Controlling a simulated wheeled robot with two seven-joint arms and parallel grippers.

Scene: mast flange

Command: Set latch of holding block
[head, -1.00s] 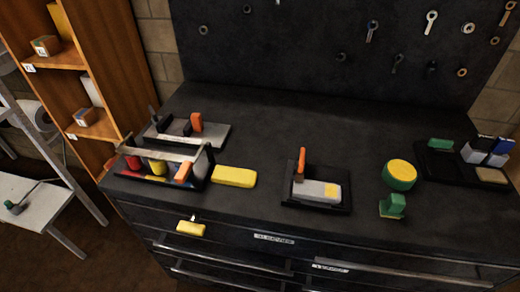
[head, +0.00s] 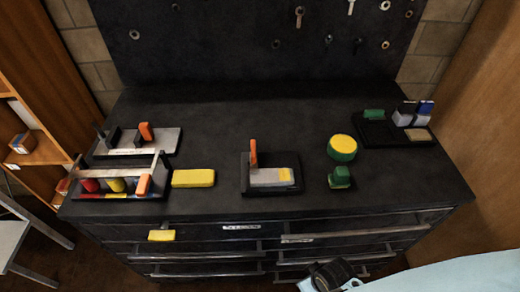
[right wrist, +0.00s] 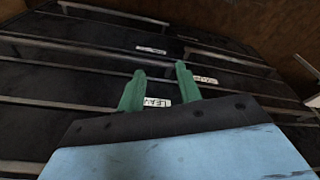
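A black base (head: 247,189) near the middle front of the bench holds a grey block (head: 270,176) with a yellow patch. An orange lever (head: 253,153) stands upright at its back left. Another grey fixture (head: 165,139) with an orange piece (head: 146,131) sits at the back left; no label shows which is the holding block. My right gripper (right wrist: 159,72) has its two green fingers apart with nothing between them. It is in front of the drawers, away from the blocks. My left gripper is not in view.
A yellow block (head: 193,178), a rack (head: 120,196) with coloured pieces, a green-yellow round piece (head: 342,148), a green piece (head: 340,178) and a black tray (head: 376,132) stand on the bench. Drawer handles (head: 350,233) jut from the front. The middle back of the bench is clear.

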